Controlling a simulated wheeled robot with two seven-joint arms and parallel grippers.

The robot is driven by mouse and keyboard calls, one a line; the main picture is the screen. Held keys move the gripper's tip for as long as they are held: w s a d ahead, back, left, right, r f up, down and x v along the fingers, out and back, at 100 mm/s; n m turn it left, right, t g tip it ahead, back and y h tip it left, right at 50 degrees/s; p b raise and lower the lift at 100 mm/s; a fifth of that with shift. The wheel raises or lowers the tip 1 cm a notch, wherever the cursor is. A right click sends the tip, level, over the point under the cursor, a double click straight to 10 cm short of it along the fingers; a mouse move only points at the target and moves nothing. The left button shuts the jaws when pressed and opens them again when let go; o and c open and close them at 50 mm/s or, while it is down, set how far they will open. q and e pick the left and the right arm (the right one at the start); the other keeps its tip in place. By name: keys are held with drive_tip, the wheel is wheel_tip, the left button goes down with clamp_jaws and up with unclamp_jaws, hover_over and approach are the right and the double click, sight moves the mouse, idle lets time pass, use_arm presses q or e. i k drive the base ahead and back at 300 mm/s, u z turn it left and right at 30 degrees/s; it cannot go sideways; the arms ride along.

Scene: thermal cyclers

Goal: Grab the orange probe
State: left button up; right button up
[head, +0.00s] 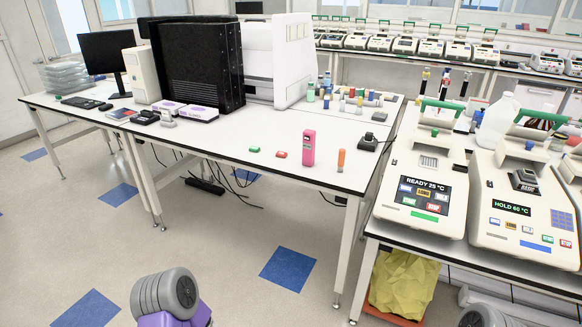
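A small orange cylinder, which looks like the orange probe (341,160), stands upright on the white bench near its front right corner. A taller pink block-shaped device (308,148) stands a little to its left, apart from it. I see no gripper in the head view. Only rounded grey and purple parts, which look like my own arm links, show at the bottom left and bottom right edges. Nothing is touching the orange cylinder.
A red piece (281,154) and a green piece (254,149) lie left of the pink device. Several small bottles and tubes stand behind. A grey-black object (368,141) sits behind right. Thermal cyclers (424,190) fill the right bench. The bench front is mostly clear.

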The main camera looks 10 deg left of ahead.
sight(342, 152)
drive_tip(key=u, duration=1.25)
drive_tip(key=i, duration=1.5)
drive_tip(key=z, duration=0.6)
